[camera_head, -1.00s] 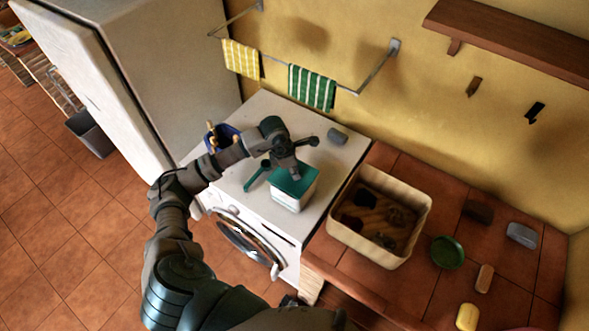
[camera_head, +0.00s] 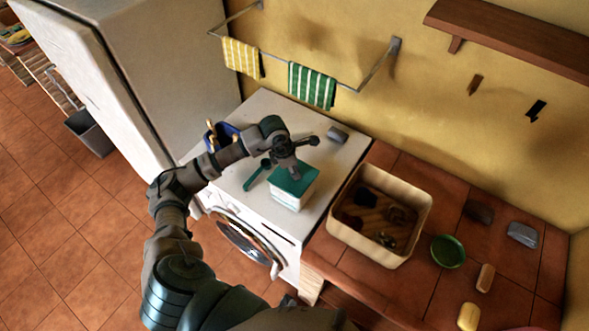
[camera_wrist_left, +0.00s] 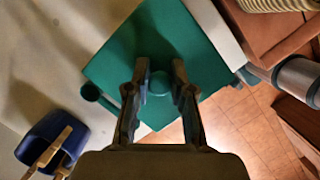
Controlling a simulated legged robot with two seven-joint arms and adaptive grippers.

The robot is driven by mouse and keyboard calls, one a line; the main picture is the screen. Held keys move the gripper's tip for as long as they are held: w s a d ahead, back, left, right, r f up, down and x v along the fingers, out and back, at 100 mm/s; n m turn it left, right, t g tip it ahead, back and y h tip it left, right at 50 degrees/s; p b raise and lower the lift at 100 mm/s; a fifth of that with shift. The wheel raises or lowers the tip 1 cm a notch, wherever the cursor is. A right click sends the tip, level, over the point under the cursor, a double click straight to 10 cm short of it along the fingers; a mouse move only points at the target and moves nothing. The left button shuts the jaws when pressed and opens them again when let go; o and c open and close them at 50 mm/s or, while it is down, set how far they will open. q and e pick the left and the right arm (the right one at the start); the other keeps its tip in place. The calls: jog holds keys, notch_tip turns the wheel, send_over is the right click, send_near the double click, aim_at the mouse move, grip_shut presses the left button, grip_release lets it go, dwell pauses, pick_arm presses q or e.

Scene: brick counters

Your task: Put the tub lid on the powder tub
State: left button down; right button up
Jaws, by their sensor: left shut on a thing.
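The powder tub (camera_head: 289,200) is a white square box on the white washing machine top. The square green tub lid (camera_head: 290,182) lies over its opening, roughly lined up with it. I cannot tell whether it rests fully on the rim. In the left wrist view the lid (camera_wrist_left: 150,50) fills the middle, with a round knob at its centre. My left gripper (camera_wrist_left: 159,88) is shut on that knob, its fingers on either side; it also shows from above in the head view (camera_head: 294,172). The lid hides the tub's inside. My right gripper is not in view.
A green-handled tool (camera_head: 254,178) lies left of the tub. A blue container (camera_head: 219,136) with pegs and a grey object (camera_head: 338,134) stand behind. A cream basket (camera_head: 379,216) is on the tiled counter at right, near a green dish (camera_head: 448,251).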

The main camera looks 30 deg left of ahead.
pick_arm(q)
jog(key=shift+f+b, duration=0.4)
jog(key=shift+f, duration=0.1)
jog(key=c, duration=0.5)
grip_release()
jog(key=shift+r+p, duration=2.75)
jog(key=shift+r, duration=1.8)
